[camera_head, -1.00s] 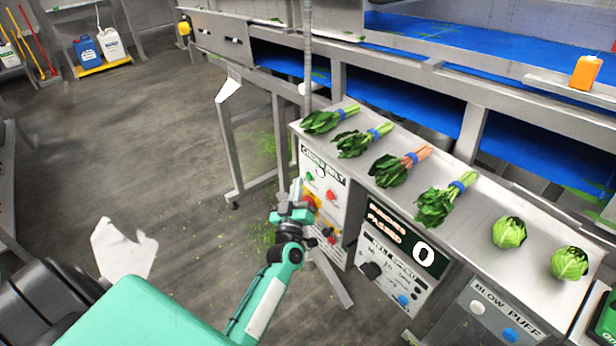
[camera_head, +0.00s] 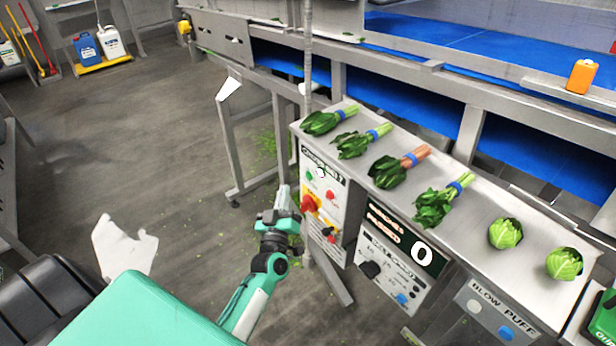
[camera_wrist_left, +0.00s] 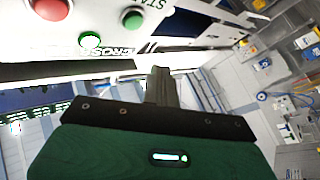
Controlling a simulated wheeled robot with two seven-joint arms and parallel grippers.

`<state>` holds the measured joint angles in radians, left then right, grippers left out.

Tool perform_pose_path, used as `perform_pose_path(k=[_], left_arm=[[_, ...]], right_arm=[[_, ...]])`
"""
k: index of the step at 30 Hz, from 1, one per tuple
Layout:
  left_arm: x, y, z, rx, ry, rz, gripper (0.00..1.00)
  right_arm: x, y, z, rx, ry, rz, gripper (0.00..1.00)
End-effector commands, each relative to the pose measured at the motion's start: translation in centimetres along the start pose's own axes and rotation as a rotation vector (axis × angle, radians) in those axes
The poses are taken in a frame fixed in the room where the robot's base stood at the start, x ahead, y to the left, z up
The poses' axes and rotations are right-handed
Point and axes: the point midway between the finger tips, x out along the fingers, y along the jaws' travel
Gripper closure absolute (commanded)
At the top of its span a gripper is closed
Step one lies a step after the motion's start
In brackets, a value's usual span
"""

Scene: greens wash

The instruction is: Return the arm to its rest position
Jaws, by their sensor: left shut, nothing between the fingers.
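My left arm is teal and white and reaches in from the bottom of the head view. Its gripper (camera_head: 284,200) is shut and empty, just left of the control panel (camera_head: 322,200) on the steel stand. A gap shows between the gripper and the panel. In the left wrist view the shut fingers (camera_wrist_left: 160,85) point toward the panel's underside, with a red button (camera_wrist_left: 52,8) and a green button (camera_wrist_left: 131,18) near the top. My right gripper is not in view.
Several leafy bunches, including one (camera_head: 437,203), and two round green heads (camera_head: 505,233) lie on the steel shelf (camera_head: 470,225). A display panel (camera_head: 405,245) reads 0. A blue conveyor (camera_head: 400,95) runs behind. The floor (camera_head: 150,150) to the left is open.

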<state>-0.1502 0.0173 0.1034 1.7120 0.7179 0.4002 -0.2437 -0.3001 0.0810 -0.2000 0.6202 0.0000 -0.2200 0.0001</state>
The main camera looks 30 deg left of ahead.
Motion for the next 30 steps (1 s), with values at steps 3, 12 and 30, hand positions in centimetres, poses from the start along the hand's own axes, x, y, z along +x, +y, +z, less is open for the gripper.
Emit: perform_pose_path(k=[3,12,30], left_arm=[[0.0,0.0,0.0,0.0,0.0,0.0,1.0],[-0.7,-0.4,2.0,0.018,-0.048,0.004,1.0],[-28.8,-11.1,31.1,0.367,-1.017,0.083,1.0]], right_arm=[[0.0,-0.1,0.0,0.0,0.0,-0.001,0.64],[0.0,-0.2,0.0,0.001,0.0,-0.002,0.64],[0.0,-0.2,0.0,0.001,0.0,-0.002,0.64]])
